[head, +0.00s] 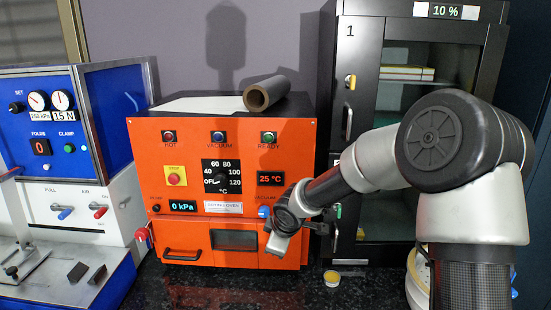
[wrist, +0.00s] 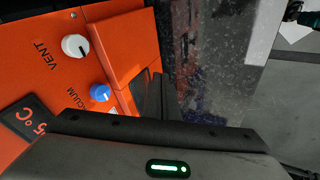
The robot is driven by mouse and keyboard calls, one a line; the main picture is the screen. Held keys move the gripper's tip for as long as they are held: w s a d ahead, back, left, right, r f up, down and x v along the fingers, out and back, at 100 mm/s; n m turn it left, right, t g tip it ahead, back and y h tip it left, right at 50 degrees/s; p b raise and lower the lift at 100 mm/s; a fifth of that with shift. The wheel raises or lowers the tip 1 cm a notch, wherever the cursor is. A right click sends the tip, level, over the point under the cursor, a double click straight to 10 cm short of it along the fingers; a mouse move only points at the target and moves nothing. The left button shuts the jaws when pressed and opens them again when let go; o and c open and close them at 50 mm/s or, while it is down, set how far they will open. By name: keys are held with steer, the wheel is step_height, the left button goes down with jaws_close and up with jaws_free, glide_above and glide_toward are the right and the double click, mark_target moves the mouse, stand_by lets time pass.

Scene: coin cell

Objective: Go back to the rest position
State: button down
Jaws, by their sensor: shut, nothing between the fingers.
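My gripper (head: 272,246) hangs at the end of my arm, in front of the lower right of the orange vacuum oven (head: 150,190) in the head view. In the wrist view its dark fingers (wrist: 160,98) are together with nothing between them. The oven's blue vacuum knob (head: 264,212) is just left of my wrist; it also shows in the wrist view (wrist: 99,92), beside the white vent knob (wrist: 75,46). I cannot tell the exact gap between my gripper and the oven front. The oven reads 25 °C and 0 kPa.
A blue and white press (head: 110,100) stands at the left. A brown tube (head: 266,92) lies on the oven top. A black cabinet (head: 345,120) with a glass door stands behind my arm. A small yellow-topped cup (head: 332,279) sits on the dark speckled counter (head: 190,288).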

steer(key=s+d+r+m+h, duration=0.5)
steer(key=s+d+r+m, duration=0.2)
steer(key=s+d+r, duration=0.75)
steer(key=s+r+m+y, duration=0.2)
steer(key=s+m, duration=0.6)
steer(key=s, duration=1)
steer(key=shift+s+d+r+y, duration=0.2)
steer(key=shift+r+y, duration=0.2)
steer(key=shift+r, duration=0.55)
steer(key=c, duration=2.5)
jaws_free()
